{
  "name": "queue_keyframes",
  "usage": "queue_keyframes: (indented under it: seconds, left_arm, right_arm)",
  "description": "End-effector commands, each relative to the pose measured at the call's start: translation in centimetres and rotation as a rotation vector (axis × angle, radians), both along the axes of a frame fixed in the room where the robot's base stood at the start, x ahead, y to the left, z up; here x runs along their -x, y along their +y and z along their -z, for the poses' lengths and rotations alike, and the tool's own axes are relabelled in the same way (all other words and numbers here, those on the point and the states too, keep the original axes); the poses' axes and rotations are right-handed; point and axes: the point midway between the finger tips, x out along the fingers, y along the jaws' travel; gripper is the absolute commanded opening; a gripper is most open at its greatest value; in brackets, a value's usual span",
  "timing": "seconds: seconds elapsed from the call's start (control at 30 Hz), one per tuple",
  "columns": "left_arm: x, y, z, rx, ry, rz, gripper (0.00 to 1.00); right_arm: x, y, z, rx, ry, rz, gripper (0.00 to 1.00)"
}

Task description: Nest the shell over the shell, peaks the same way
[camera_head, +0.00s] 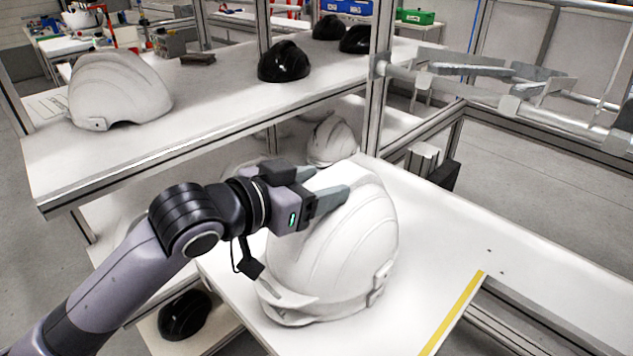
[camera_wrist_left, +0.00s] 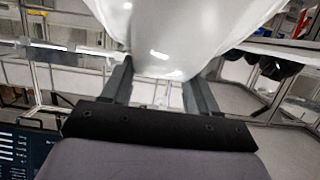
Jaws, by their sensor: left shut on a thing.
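My left gripper (camera_head: 328,185) is shut on a white helmet shell (camera_head: 335,245) at its upper part, one finger on the near side and one behind. The shell is over the white worktop, with its rim low and its peak towards the lower left. I cannot tell whether it rests on the top or covers a second shell. Another white shell (camera_head: 115,88) sits on the upper shelf at left. My right gripper is not in view.
The white worktop (camera_head: 430,235) is clear to the right, with a yellow strip (camera_head: 455,312) near its front edge. Several black helmets (camera_head: 283,62) stand on the upper shelf (camera_head: 215,105). White shells (camera_head: 332,140) lie underneath. A metal post (camera_head: 378,85) rises behind the held shell.

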Motion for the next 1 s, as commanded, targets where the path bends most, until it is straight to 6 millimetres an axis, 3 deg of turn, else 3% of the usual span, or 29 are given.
queue_keyframes:
  seconds: [0.67, 0.7, 0.73, 0.77, 1.0]
  left_arm:
    - [0.0, 0.0, 1.3, 0.001, -0.003, 0.0, 0.0]
    - [0.0, 0.0, 1.2, 0.002, -0.003, 0.0, 0.72]
    - [0.0, 0.0, 1.2, 0.002, -0.003, 0.0, 0.82]
    - [0.0, 0.0, 1.2, 0.001, -0.003, 0.0, 0.89]
    - [0.0, 0.0, 1.5, -0.002, 0.003, 0.0, 0.89]
  right_arm:
    - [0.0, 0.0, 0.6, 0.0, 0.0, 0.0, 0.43]
    - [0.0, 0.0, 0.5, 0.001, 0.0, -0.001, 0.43]
    - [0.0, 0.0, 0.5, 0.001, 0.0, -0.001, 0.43]
    - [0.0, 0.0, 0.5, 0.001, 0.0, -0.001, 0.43]
    - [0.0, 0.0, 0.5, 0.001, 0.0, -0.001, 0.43]
